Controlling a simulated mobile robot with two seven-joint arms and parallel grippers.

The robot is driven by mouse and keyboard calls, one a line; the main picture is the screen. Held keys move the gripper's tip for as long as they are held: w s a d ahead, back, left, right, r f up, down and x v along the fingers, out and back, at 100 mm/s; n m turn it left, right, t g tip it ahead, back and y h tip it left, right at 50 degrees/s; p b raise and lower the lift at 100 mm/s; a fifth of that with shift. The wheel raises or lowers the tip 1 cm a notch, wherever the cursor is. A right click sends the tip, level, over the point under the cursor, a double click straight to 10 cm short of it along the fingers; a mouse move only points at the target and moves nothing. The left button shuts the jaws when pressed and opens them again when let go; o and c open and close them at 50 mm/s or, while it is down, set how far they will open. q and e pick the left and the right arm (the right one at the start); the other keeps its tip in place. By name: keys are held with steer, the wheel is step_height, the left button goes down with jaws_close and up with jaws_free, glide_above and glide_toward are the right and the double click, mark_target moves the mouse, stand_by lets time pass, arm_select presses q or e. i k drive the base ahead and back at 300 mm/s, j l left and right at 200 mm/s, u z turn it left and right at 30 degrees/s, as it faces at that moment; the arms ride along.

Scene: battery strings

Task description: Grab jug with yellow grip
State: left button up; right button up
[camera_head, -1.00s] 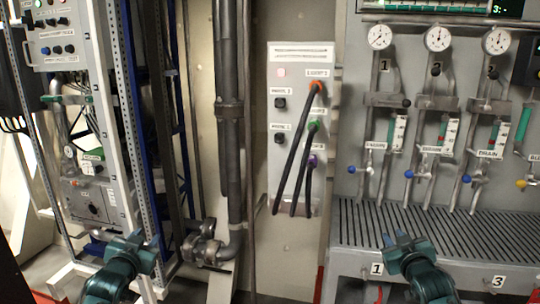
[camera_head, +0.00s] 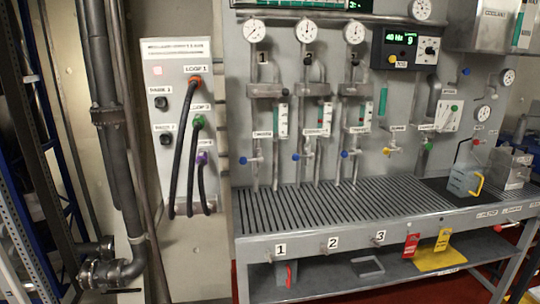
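A grey, translucent-looking jug (camera_head: 462,181) with a yellow grip (camera_head: 479,186) stands upright at the right end of the bench, on a dark patch of the bench top. Its grip is on its right side. A thin black bent rod shows just above it. Neither of my grippers is in view.
The grated bench (camera_head: 330,213) runs across the picture, and its slatted top is clear left of the jug. A grey box (camera_head: 510,168) stands right of the jug. Gauges, valves and a control box (camera_head: 408,50) line the wall behind. A hose panel (camera_head: 182,130) is at left. Red and yellow tags hang on the front.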

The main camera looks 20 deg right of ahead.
mark_target(464, 178)
steer(key=z, duration=2)
steer(key=i+l+u, duration=0.15)
steer(key=i+l, duration=0.2)
steer(key=i+l+u, duration=0.1)
steer(key=i+l, duration=0.25)
steer(key=i, duration=0.15)
steer(key=i+l+u, duration=0.15)
steer(key=i+l, duration=0.25)
steer(key=i+l+u, duration=0.15)
steer(key=i+l, duration=0.2)
steer(key=i+l+u, duration=0.15)
steer(key=i+l, duration=0.2)
steer(key=l, duration=0.25)
steer(key=i+l+u, duration=0.1)
steer(key=i+l, duration=0.25)
steer(key=l, duration=0.2)
